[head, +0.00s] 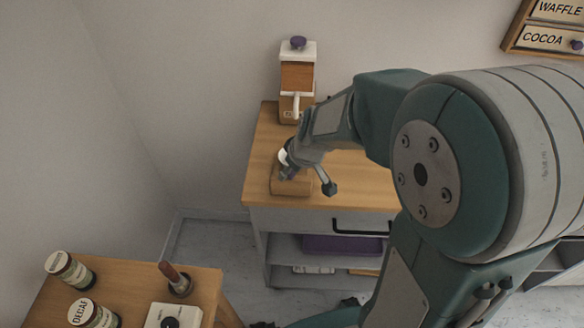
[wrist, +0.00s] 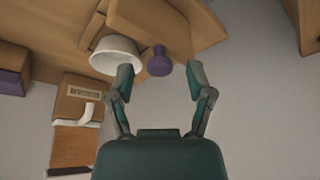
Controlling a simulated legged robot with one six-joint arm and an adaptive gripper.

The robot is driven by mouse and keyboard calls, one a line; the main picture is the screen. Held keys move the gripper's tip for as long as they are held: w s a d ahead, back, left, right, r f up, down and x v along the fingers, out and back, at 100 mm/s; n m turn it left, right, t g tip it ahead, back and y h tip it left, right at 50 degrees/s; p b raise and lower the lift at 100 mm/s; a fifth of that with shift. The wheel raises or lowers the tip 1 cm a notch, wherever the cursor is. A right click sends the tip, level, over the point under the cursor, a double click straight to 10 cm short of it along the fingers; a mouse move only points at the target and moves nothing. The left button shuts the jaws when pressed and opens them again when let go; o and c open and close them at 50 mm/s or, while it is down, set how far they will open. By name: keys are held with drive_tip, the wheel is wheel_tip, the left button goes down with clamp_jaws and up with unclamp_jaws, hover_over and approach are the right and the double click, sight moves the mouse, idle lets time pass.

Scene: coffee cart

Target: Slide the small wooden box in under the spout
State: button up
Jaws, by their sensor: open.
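The small wooden box (head: 291,187) rests on the wooden cart top near its front left. It also shows in the wrist view (wrist: 150,27), with a purple knob (wrist: 160,64) and a white bowl-like piece (wrist: 113,56) at it. My gripper (wrist: 162,73) is open, with one fingertip on each side of the knob and no clear contact. In the head view my gripper (head: 304,172) covers part of the box. The grinder (head: 297,78) stands behind the box, with a white spout (head: 296,107) on its front. The grinder appears tilted in the wrist view (wrist: 72,145).
The cart top (head: 261,165) has bare wood left of the box; my arm hides much of its right side. A purple item (head: 340,244) lies on the shelf below. A separate table (head: 130,275) holds jars, including one marked DECAF (head: 95,313).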

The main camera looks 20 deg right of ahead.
clamp_jaws()
drive_tip(key=shift+w, duration=0.1)
drive_tip(key=w+d, duration=0.1)
drive_tip(key=w, duration=0.2)
drive_tip(key=w+d, duration=0.1)
drive_tip(key=w, duration=0.3)
drive_tip(key=w+d, duration=0.1)
drive_tip(key=w, duration=0.3)
drive_tip(key=shift+d+f, duration=0.1)
drive_tip(key=shift+d, duration=0.25)
unclamp_jaws()
drive_tip(key=shift+w, duration=0.1)
